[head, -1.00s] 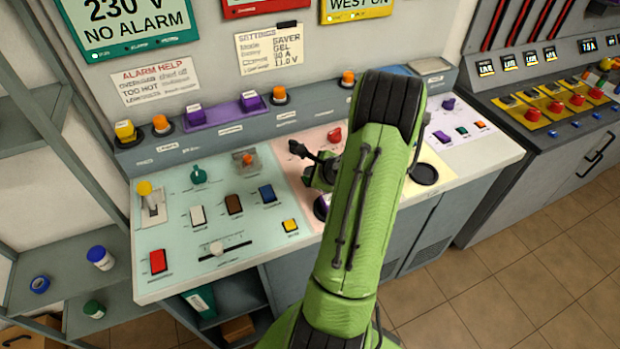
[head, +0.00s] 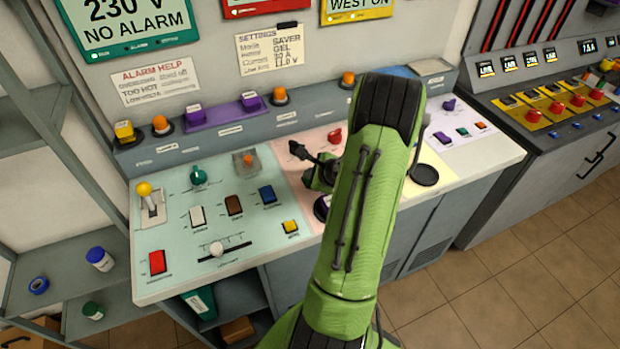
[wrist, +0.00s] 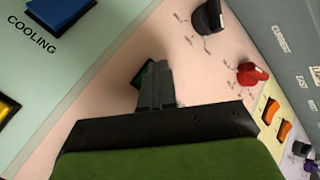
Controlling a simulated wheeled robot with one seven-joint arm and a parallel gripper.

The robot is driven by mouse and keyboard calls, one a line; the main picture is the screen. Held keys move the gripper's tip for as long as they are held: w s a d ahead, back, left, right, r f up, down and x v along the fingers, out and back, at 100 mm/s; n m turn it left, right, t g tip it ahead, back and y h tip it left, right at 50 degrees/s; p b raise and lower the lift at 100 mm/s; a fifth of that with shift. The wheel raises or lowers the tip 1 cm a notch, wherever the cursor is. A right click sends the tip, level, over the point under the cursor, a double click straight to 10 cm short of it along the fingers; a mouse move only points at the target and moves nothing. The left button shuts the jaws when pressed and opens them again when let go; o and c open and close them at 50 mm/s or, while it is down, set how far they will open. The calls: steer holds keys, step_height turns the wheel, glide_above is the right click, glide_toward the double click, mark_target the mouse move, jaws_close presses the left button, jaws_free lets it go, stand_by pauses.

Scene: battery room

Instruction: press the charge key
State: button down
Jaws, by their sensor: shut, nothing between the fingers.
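My gripper (wrist: 156,82) is shut and empty, low over the pink section of the sloped desk in the wrist view. A small dark-green key (wrist: 147,74) shows partly beside and behind the fingertips. The fingers hide the rest of it, and its label cannot be read, so I cannot tell whether it is the charge key. Whether the fingertips touch it is also unclear. In the head view my green arm covers much of the pink section (head: 296,172), and only part of my gripper (head: 322,172) shows at its left edge.
A black knob (wrist: 208,17) and a red knob (wrist: 252,75) stand farther up the pink section. The blue COOLING key (wrist: 60,12) and a yellow key (wrist: 6,109) lie on the mint section. Orange keys (wrist: 271,111) sit on the pale yellow section.

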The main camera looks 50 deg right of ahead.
steer(key=shift+s+a+r+p, duration=0.1)
steer(key=shift+s+r+p, duration=0.4)
steer(key=shift+p, duration=0.05)
steer(key=shift+w+r+p, duration=0.15)
steer(key=shift+r+p, duration=0.25)
steer(key=shift+r, duration=0.1)
step_height(320, 180, up, 4)
steer(key=p, duration=0.3)
steer(key=shift+r+p, duration=0.2)
steer(key=shift+p, duration=0.1)
steer(key=shift+f, duration=0.1)
